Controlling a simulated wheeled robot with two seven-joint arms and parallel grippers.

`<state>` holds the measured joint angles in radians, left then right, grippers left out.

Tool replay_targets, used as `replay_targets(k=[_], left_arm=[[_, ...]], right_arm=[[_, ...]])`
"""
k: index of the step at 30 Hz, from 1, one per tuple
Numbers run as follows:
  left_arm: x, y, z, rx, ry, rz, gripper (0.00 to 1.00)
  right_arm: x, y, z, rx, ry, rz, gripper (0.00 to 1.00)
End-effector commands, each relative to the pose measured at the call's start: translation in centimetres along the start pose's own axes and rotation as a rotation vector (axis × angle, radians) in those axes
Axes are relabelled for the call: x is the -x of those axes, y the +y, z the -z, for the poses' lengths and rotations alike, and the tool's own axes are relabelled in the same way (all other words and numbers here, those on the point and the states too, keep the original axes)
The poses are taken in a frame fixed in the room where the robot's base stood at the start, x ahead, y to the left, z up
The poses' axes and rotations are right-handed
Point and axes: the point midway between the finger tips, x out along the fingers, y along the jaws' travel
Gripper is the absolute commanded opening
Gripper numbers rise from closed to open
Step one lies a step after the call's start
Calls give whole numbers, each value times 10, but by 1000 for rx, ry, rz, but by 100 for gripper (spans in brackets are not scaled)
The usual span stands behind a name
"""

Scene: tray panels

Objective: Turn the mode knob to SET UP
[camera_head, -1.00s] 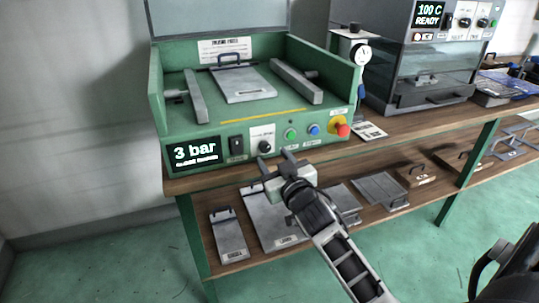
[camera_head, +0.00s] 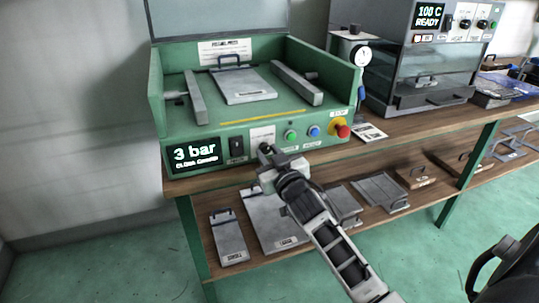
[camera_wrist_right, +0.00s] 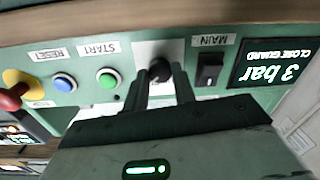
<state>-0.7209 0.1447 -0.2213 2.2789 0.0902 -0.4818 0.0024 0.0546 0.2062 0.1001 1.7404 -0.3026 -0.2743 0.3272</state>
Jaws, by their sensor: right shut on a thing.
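The mode knob (camera_wrist_right: 159,69) is a small black knob on a white label plate on the green machine's front panel. In the right wrist view it sits between the two fingers of my right gripper (camera_wrist_right: 160,80), which are shut on it. In the head view my right gripper (camera_head: 270,155) reaches the panel from below right and covers most of the knob. The knob's label and pointer cannot be read. The display (camera_head: 195,155) on the panel reads "3 bar" with "CLOSE GUARD" under it. My left gripper is not in view.
Beside the knob are a black MAIN switch (camera_wrist_right: 209,71), a green START button (camera_wrist_right: 108,79), a blue RESET button (camera_wrist_right: 65,82) and a red stop button (camera_head: 343,130) on yellow. A wooden shelf (camera_head: 232,268) below holds metal plates. A grey oven (camera_head: 430,70) stands to the right.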

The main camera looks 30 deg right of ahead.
Motion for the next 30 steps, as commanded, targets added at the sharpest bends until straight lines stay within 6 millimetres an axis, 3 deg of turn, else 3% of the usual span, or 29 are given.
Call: replay_targets(k=[11,30], left_arm=[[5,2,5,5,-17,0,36],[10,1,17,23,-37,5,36]], right_arm=[[0,0,2,170,-9,2,4],[0,0,2,769,-31,7,4]])
